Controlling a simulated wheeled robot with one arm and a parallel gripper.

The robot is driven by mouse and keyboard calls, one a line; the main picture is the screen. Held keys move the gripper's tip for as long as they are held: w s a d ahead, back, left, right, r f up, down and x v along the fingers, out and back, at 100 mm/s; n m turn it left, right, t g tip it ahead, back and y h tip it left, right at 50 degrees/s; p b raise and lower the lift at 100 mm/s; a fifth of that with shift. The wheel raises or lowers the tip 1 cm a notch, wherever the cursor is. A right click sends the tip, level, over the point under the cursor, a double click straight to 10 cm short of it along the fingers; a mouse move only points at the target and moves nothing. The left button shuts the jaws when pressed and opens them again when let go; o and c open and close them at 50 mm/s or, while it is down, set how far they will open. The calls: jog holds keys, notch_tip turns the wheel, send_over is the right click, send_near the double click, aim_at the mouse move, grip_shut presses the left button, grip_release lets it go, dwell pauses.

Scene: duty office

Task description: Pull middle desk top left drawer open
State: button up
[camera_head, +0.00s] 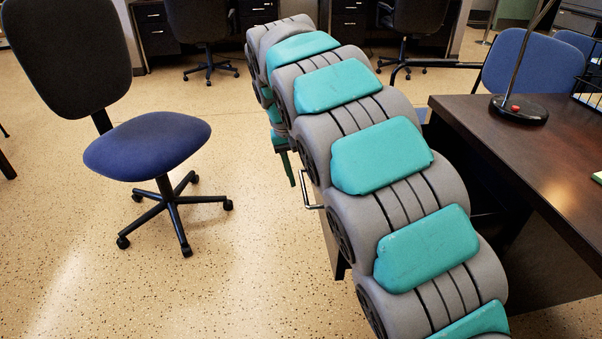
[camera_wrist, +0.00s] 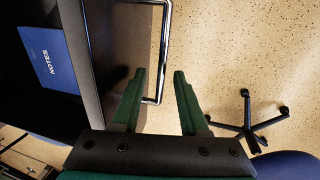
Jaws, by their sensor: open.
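The middle desk (camera_head: 560,165) has a dark brown top at the right of the head view. In the wrist view, a drawer (camera_wrist: 75,45) stands pulled out, with a blue notebook marked NOTES (camera_wrist: 50,58) inside. Its brown front (camera_wrist: 122,40) carries a silver bar handle (camera_wrist: 165,45). The handle also shows beside my arm in the head view (camera_head: 307,193). My gripper (camera_wrist: 159,74) is open, with green fingers. The handle's lower end appears between the fingers; contact cannot be told. My arm hides most of the drawer in the head view.
A blue-seated swivel chair (camera_head: 148,145) stands left of my arm; a chair base (camera_wrist: 246,123) shows right of the gripper. A lamp base (camera_head: 519,109) sits on the desk, with another blue chair (camera_head: 530,68) behind. Speckled floor (camera_head: 250,245) is clear between chair and arm.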

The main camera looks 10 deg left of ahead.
notch_tip(320, 180, up, 8)
jog(key=a, duration=0.1)
jog(key=shift+s+a+f, duration=0.2)
jog(key=shift+a, duration=0.05)
dwell(0.4)
